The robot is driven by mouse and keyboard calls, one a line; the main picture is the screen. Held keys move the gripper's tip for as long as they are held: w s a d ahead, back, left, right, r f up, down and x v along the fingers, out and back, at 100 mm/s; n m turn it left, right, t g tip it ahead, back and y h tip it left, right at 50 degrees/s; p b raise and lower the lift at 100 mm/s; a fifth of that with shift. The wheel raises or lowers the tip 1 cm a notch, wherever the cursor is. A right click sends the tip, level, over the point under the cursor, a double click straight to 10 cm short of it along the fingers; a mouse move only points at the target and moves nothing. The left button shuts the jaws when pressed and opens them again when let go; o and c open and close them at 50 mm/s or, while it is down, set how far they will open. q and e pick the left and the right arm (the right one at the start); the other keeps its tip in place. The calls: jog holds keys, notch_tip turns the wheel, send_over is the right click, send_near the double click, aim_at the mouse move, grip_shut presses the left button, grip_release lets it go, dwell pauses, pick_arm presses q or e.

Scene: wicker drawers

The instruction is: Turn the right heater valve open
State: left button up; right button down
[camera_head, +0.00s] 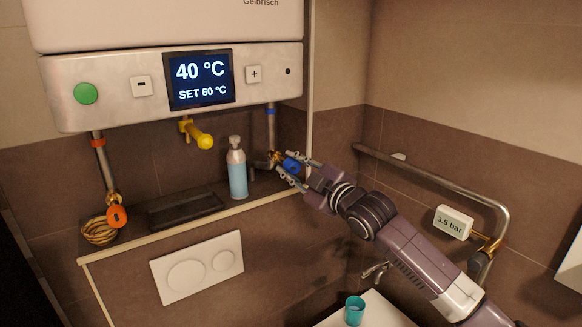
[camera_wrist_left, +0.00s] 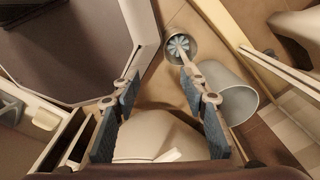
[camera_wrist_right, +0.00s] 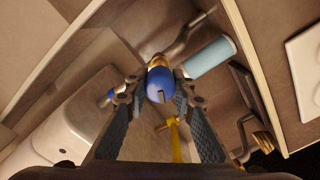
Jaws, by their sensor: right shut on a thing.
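The right heater valve has a blue handle (camera_head: 291,165) on a brass body, below the heater's right pipe (camera_head: 271,118) with a blue band. In the right wrist view the blue handle (camera_wrist_right: 160,80) sits between the fingertips, with a slot in its near end. My right gripper (camera_head: 287,168) is shut on this handle, one finger on each side. The right wrist view also shows my right gripper (camera_wrist_right: 154,88) with its tips at the handle's sides. My left gripper (camera_wrist_left: 158,82) is open and empty, away from the valve. It is not in the head view.
A pale blue bottle (camera_head: 237,170) stands on the ledge just left of the valve. A yellow-handled valve (camera_head: 200,136) and an orange-handled valve (camera_head: 116,216) are further left. The heater (camera_head: 60,90) hangs above. A rail pipe (camera_head: 430,178) runs along the right wall. A grey bin (camera_wrist_left: 232,102) is near my left gripper.

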jog(key=n+p, duration=0.1)
jog(key=n, duration=0.3)
jog(key=shift+f+n, duration=0.1)
jog(key=shift+n, duration=0.3)
dwell(0.4)
jog(key=c, duration=1.6)
grip_release()
jog(key=shift+s, duration=0.1)
jog(key=v, duration=1.1)
jog(key=shift+s+d, duration=0.25)
jog(key=shift+s, duration=0.05)
